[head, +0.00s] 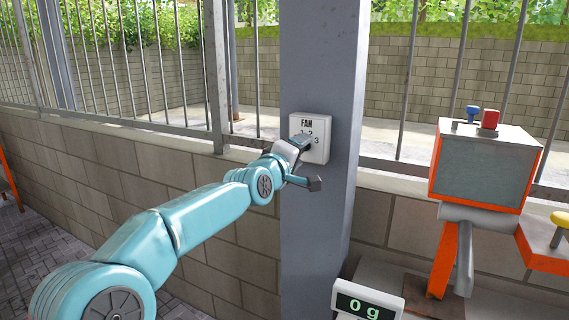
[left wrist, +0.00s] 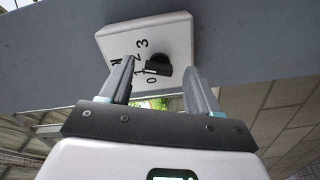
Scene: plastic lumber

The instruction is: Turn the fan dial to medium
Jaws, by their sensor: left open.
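The fan control is a white box (head: 318,128) marked FAN, with numbers on its face, mounted on a grey post. In the left wrist view the box (left wrist: 160,38) shows 0, 1, 2 and 3 around a small black dial (left wrist: 158,70). The dial's pointing direction is too small to tell surely; it looks to be on the side of the low numbers. My left gripper (head: 308,160) is in front of the box and hides the dial in the head view. In the left wrist view its open fingers (left wrist: 160,72) stand on either side of the dial, with gaps visible.
The grey post (head: 322,60) stands before a low block wall with a metal railing. To the right is an orange and grey machine (head: 484,165) with red and blue knobs on top. A scale display (head: 366,306) reading 0 g is at the bottom.

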